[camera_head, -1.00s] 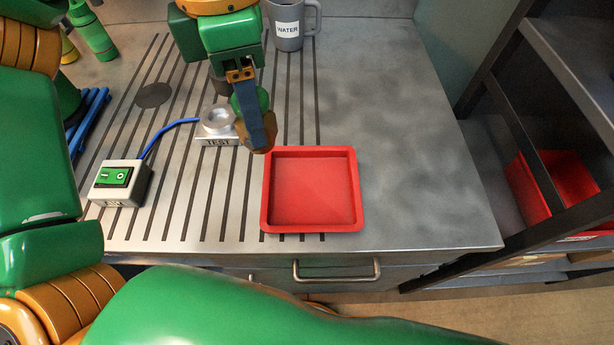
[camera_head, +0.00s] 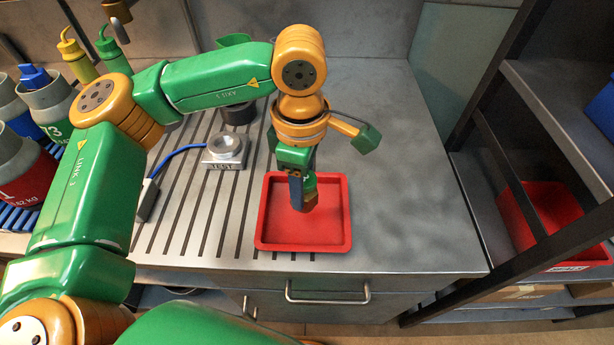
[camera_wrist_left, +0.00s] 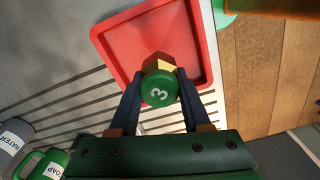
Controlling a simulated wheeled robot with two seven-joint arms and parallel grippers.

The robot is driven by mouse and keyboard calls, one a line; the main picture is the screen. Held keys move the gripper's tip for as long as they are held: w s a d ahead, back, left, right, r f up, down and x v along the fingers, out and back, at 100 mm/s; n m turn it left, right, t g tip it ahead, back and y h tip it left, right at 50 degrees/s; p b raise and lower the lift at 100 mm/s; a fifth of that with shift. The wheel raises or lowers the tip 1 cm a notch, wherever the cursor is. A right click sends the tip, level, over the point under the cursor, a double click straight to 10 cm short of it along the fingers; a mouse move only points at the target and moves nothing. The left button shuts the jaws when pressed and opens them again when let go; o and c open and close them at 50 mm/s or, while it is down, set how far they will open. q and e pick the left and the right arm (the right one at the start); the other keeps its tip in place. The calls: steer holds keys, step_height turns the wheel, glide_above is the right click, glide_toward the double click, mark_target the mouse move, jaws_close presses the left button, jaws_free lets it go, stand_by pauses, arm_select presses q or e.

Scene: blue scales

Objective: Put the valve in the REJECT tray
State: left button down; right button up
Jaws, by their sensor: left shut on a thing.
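The valve (camera_wrist_left: 159,95) has a round green cap marked 3 and a brass body. My left gripper (camera_wrist_left: 158,84) is shut on it, with one dark finger on each side. In the head view the left gripper (camera_head: 303,203) points down over the inside of the red tray (camera_head: 345,215), with the valve (camera_head: 311,185) partly hidden by a finger. The gap between valve and tray floor is hard to judge. The tray, otherwise empty where visible, lies on the metal counter and also shows in the wrist view (camera_wrist_left: 108,48). My right gripper is out of view.
A TEST fixture (camera_head: 225,150) with a blue cable stands left of the tray. Several large numbered cylinders (camera_head: 22,165) stand at far left. A dark shelf at right holds another red bin (camera_head: 560,215). The counter right of the tray is clear.

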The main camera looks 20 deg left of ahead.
arm_select(q)
steer(key=f, duration=0.2)
steer(key=f+p, duration=0.1)
steer(key=shift+w+a, duration=0.1)
steer(key=shift+w, duration=0.15)
steer(key=shift+f, duration=0.35)
steer(key=shift+f+b, duration=0.25)
steer(key=shift+b, duration=0.05)
steer(key=shift+c, duration=1.8)
jaws_free()
steer(key=shift+r, duration=0.55)
step_height(320, 180, up, 12)
steer(key=shift+f, duration=0.25)
